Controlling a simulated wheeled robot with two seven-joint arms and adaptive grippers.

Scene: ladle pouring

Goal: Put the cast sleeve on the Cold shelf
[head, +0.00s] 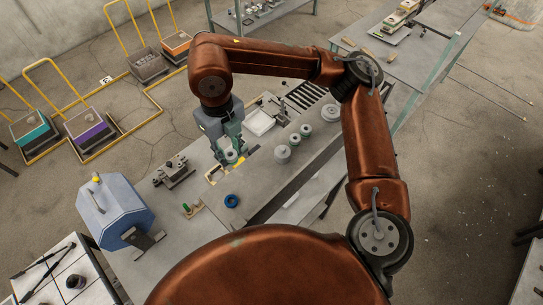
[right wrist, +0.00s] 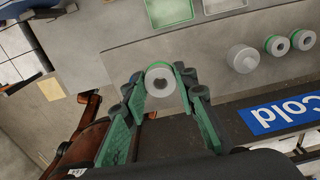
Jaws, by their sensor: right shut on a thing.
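My right gripper (head: 232,153) has its green fingers shut on a pale grey sleeve (head: 231,157), over the left part of the bench. In the right wrist view the sleeve (right wrist: 160,92) sits between the fingertips, its round end with a dark hole facing the camera and a green band showing at its edge. A blue sign reading "Cold" (right wrist: 283,115) shows upside down at the lower right of the wrist view, on a dark strip along a grey ledge (right wrist: 210,75). The gripper is left of the sign there. My left gripper is not in view.
Several grey cylinders stand on the ledge, one (head: 282,155) plain and others (head: 305,130) green-banded. A white tray (head: 258,122) lies behind. A blue ring (head: 232,201), a blue housing (head: 115,210) and a small metal fixture (head: 174,172) occupy the bench at left.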

